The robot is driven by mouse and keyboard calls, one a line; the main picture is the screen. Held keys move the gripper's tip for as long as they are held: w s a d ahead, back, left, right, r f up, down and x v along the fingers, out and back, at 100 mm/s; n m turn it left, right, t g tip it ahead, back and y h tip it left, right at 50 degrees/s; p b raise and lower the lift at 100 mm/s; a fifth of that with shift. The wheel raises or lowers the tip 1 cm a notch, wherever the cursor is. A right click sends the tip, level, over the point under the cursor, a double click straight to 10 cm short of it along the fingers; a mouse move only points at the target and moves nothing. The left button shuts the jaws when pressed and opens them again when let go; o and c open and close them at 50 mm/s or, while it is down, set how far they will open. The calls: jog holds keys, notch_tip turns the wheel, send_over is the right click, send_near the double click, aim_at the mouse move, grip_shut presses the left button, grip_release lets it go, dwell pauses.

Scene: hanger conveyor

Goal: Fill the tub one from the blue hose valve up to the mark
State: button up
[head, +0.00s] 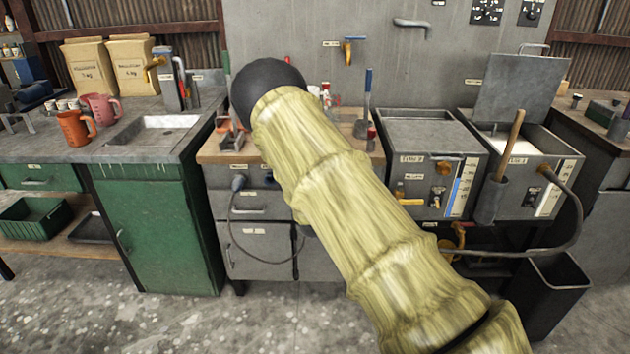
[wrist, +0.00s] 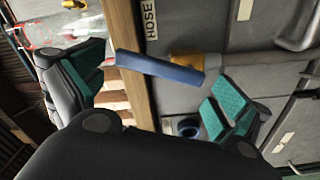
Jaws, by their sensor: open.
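The blue hose valve lever (wrist: 160,68), with a brass-coloured body (wrist: 211,118), shows in the wrist view beside a label reading HOSE (wrist: 151,20). My gripper (wrist: 165,90) is open, with its green-padded fingers on either side of the lever; I cannot tell whether either touches it.
A dark hose (head: 575,215) loops from the right tub. A wooden-handled tool stands in a dark holder (head: 488,203) before the tubs. A black bin (head: 550,295) is below. A sink (head: 155,130) and mugs (head: 76,128) are at the left. Floor is clear at front left.

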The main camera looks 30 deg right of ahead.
jog(key=v, duration=1.1)
jog(key=shift+s, duration=0.3)
